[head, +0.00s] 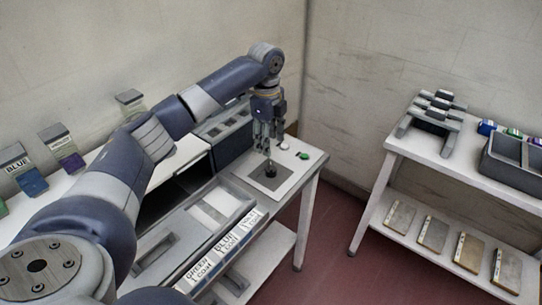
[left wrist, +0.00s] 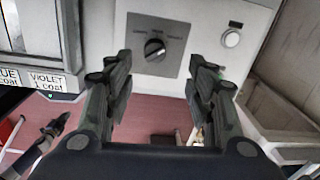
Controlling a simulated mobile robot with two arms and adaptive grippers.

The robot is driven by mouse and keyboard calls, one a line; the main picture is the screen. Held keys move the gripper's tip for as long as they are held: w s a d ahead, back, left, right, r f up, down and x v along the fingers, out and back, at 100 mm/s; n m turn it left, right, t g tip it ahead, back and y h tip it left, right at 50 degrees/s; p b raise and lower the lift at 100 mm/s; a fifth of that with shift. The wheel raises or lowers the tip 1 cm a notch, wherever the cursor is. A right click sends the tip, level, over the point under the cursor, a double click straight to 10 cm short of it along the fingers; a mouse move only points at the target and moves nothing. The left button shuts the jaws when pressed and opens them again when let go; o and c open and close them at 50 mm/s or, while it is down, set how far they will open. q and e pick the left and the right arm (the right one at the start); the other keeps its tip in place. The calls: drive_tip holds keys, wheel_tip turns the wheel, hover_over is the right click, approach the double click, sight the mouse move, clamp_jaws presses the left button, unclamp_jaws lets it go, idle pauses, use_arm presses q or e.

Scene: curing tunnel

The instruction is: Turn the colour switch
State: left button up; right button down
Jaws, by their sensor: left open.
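The colour switch is a black round knob (head: 270,170) on a grey square plate (head: 284,186), set on the white panel top at the end of the bench. In the left wrist view the knob (left wrist: 154,49) shows a light pointer mark, with small labels around it too blurred to read surely. My left gripper (head: 267,147) points down above the knob. In the left wrist view its two fingers (left wrist: 162,78) are spread apart with nothing between them, and the knob shows beyond them.
A white round button (left wrist: 231,39) and a green one (head: 303,155) sit beside the plate. Labelled coat cards (head: 226,239) run along the bench front. A shelf table (head: 400,148) with a grey bin (head: 512,165) and several boards stands right, across open floor.

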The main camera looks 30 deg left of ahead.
sight(270, 166)
use_arm(q)
drive_tip(key=shift+s+d+f, duration=0.2)
drive_tip(key=shift+s+f, duration=0.05)
drive_tip(key=shift+f, duration=0.1)
wheel_tip(270, 166, down, 9)
drive_tip(key=shift+d+f+p, duration=0.1)
drive_tip(key=shift+p, duration=0.6)
drive_tip(key=shift+w, duration=0.1)
drive_tip(key=c, duration=1.1)
